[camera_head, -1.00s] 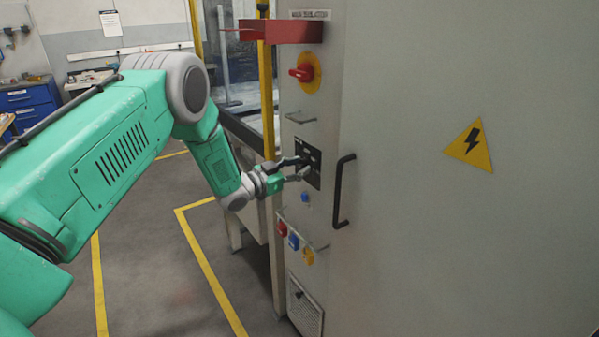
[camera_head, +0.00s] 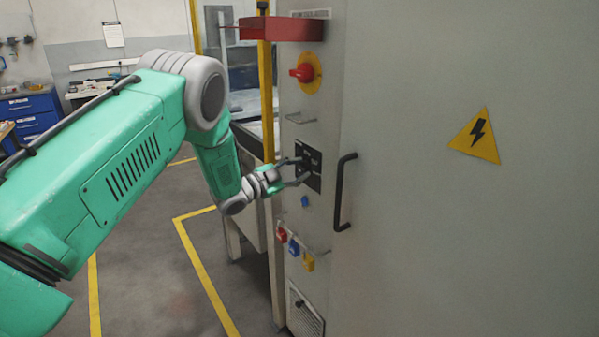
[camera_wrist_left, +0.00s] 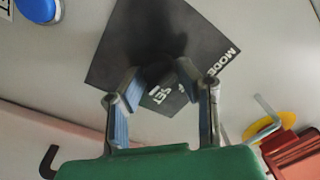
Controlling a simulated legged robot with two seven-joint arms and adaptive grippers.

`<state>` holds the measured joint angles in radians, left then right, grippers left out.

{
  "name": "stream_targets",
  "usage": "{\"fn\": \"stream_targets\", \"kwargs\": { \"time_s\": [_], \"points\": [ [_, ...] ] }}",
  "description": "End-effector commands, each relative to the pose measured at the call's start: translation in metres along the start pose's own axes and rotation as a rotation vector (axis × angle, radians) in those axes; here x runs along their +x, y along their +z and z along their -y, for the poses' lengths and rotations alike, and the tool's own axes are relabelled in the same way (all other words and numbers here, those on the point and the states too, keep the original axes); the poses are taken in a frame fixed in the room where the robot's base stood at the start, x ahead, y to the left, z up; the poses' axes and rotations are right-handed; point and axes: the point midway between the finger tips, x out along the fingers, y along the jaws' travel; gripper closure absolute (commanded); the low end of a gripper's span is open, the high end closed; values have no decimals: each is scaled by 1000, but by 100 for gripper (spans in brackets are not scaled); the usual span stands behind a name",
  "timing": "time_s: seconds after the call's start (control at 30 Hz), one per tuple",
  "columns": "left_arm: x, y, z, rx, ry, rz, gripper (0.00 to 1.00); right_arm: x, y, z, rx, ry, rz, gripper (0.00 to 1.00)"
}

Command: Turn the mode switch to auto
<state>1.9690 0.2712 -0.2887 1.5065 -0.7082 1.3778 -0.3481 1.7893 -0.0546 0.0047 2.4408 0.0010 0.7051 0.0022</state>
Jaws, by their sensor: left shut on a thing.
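The mode panel is a black plate (camera_head: 315,160) on the narrow face of the grey cabinet. In the left wrist view the plate (camera_wrist_left: 118,55) appears tilted, with white "MODE" lettering and a partly covered word that looks like "SET". My left gripper (camera_head: 302,172) reaches the plate from the left. In the left wrist view its two fingers (camera_wrist_left: 158,78) are shut on the dark mode switch knob (camera_wrist_left: 158,74). The knob is blurred and dark against the plate, so its pointed setting cannot be read. My right gripper is not in view.
A red rotary isolator (camera_head: 303,73) sits above, under a red guard box (camera_head: 281,29). A black door handle (camera_head: 342,192) is close on the right. Below are a blue button (camera_head: 305,201) and red, blue and yellow devices (camera_head: 294,248). A yellow post (camera_head: 265,100) stands behind.

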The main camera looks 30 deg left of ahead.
Motion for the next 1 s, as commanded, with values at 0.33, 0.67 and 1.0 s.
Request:
{"fn": "stream_targets", "kwargs": {
  "time_s": [0.33,0.67,1.0],
  "points": [
    [-2,2,-3,-2,6,5,64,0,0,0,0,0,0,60],
    [-1,1,-1,-1,3,2,51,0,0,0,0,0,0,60],
    [-45,2,-1,-3,1,5,51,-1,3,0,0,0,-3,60]
  ]
}}
